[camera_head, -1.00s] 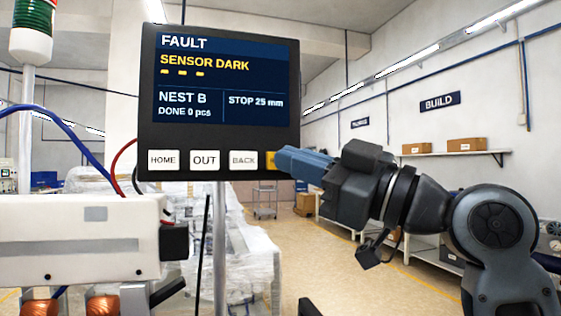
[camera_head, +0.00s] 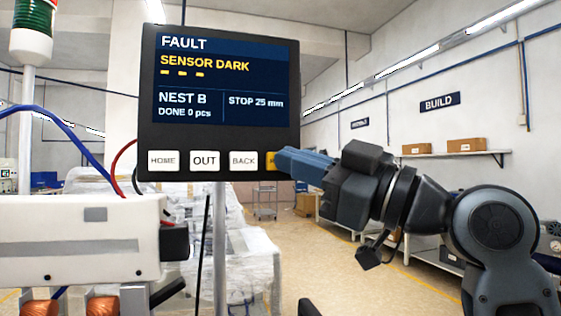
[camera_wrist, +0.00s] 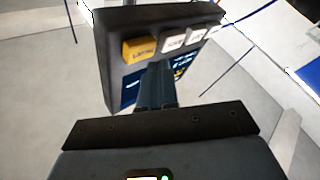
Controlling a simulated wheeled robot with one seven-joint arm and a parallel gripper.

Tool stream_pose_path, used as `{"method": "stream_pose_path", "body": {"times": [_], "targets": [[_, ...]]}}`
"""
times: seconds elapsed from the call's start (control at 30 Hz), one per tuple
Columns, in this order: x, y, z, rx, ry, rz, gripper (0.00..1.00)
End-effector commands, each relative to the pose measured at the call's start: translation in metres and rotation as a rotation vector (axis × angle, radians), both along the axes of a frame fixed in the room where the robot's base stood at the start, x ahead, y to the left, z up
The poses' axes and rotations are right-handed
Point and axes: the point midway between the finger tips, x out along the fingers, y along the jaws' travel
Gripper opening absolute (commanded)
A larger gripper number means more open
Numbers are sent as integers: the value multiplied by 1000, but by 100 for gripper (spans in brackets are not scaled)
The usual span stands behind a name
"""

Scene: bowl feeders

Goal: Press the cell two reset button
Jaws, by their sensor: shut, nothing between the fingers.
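A dark control panel (camera_head: 219,137) stands on a pole in the head view, with a lit screen reading FAULT, SENSOR DARK, NEST B. Below the screen is a row of buttons: white HOME (camera_head: 163,161), OUT (camera_head: 205,161) and BACK (camera_head: 243,160), then an orange one (camera_head: 271,161) mostly hidden behind my fingers. My gripper (camera_head: 284,160) is shut and empty, its tips at the orange button's right side. In the wrist view the panel appears turned over, with the orange button (camera_wrist: 139,49) just beyond and left of my fingertips (camera_wrist: 159,72). I cannot tell whether they touch the panel.
Blue and red cables run near the panel's left side. Wrapped pallets (camera_head: 245,255) stand behind.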

Motion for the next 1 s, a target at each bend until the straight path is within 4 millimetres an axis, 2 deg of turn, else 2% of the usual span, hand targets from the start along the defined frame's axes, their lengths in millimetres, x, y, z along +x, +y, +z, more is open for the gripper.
{"method": "stream_pose_path", "body": {"times": [0.6,1.0], "targets": [[0,0,0,0,0,0,0],[8,2,0,0,0,0,0]]}}
